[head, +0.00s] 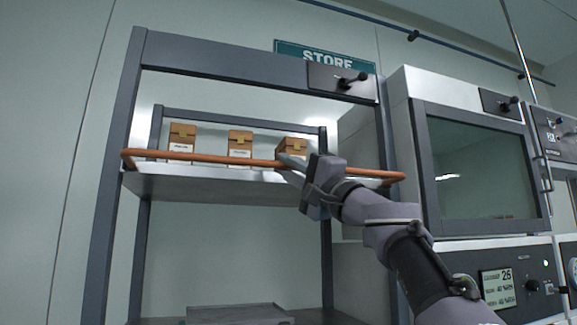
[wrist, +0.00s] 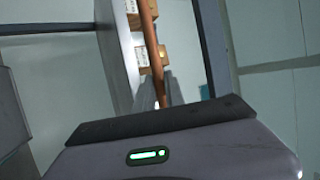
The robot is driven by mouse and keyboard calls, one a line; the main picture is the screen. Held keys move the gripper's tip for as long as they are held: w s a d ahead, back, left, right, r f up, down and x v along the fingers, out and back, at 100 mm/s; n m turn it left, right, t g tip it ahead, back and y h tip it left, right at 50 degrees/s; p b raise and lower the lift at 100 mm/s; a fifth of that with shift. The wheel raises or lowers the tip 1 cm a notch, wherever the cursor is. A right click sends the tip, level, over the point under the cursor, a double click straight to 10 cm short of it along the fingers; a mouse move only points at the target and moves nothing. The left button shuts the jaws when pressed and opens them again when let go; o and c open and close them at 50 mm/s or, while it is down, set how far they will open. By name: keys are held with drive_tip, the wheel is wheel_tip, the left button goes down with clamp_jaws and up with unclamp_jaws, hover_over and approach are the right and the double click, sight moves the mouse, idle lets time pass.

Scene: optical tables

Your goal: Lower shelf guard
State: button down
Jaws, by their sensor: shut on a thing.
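The shelf guard (head: 210,159) is an orange-brown bar running across the front of the upper shelf (head: 225,184), a little above its front edge. In the wrist view the guard (wrist: 152,45) runs from the top down to my fingers. My gripper (head: 287,164) is shut on the guard, right of its middle. Its fingertips (wrist: 166,92) are partly hidden behind the gripper body in the wrist view. Three brown boxes with white labels stand behind the guard: a left box (head: 182,138), a middle box (head: 240,146) and a right box (head: 292,148), partly covered by my gripper.
The rack has dark posts (head: 113,170) on both sides and a small black handle plate (head: 340,79) at upper right. A cabinet with a dark window (head: 480,165) stands close on the right. A grey flat item (head: 238,314) lies on the lower level; space above it is open.

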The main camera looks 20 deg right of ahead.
drive_tip(key=shift+w, duration=0.1)
drive_tip(key=c, duration=1.8)
unclamp_jaws()
drive_tip(key=o, duration=0.4)
drive_tip(key=shift+w+f, duration=0.15)
drive_tip(key=shift+w, duration=0.15)
drive_tip(key=shift+s, duration=0.2)
drive_tip(key=b+v, duration=0.5)
drive_tip(key=v, duration=1.2)
drive_tip(key=shift+s, duration=0.2)
